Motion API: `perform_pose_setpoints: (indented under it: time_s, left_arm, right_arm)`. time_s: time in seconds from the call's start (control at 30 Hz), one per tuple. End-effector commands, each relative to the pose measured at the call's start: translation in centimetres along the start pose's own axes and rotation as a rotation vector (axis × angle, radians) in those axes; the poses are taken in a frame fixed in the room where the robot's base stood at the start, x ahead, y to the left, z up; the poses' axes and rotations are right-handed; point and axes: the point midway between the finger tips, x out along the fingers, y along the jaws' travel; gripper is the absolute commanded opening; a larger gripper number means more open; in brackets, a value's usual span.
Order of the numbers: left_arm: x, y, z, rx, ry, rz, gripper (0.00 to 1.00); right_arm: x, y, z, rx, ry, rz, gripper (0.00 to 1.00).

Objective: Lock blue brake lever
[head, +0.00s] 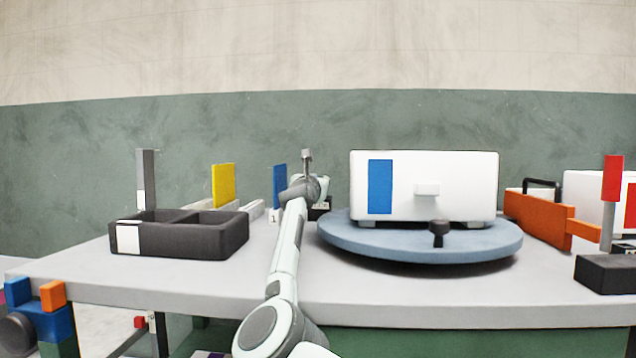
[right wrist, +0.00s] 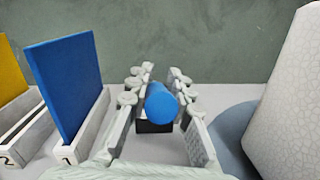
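The blue lever's round end (right wrist: 162,103) shows in the right wrist view, above a small black base (right wrist: 154,127). My right gripper (right wrist: 161,75) is open, with one finger on each side of the blue end. I cannot tell whether either finger touches it. In the head view my right arm reaches over the table, and its gripper (head: 308,185) is at the gap left of the turntable. The lever is largely hidden behind it there, and whether it is locked cannot be told. My left gripper is not in view.
A blue panel (right wrist: 68,85) in a slot marked 1 stands left of the gripper, with a yellow panel (head: 223,186) beyond. A white press (head: 470,185) sits on the blue-grey turntable (head: 350,238) at right. A dark tray (head: 180,240) lies at left.

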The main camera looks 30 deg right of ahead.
Motion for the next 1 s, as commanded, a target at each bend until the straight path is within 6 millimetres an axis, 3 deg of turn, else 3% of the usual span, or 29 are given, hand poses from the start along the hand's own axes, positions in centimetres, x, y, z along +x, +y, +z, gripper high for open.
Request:
perform_pose_setpoints:
  time_s: [0.03, 0.17, 0.57, 0.77, 1.0]
  left_arm:
    - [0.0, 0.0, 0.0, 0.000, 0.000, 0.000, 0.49]
    - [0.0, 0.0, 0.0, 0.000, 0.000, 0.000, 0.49]
    - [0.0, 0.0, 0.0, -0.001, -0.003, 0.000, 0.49]
    - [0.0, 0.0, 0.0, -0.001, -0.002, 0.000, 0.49]
    - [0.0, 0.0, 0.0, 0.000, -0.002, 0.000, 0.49]
  right_arm:
    - [0.0, 0.0, -0.4, -0.002, 0.006, -0.001, 0.26]
    - [0.0, 0.0, -0.3, -0.001, 0.005, -0.001, 0.42]
    - [-0.5, 0.1, -0.2, 0.001, 0.004, 0.000, 0.43]
    - [-3.1, 0.1, -0.3, 0.003, 0.003, 0.000, 0.43]
    - [-8.1, 0.0, -0.3, -0.001, 0.004, -0.001, 0.43]
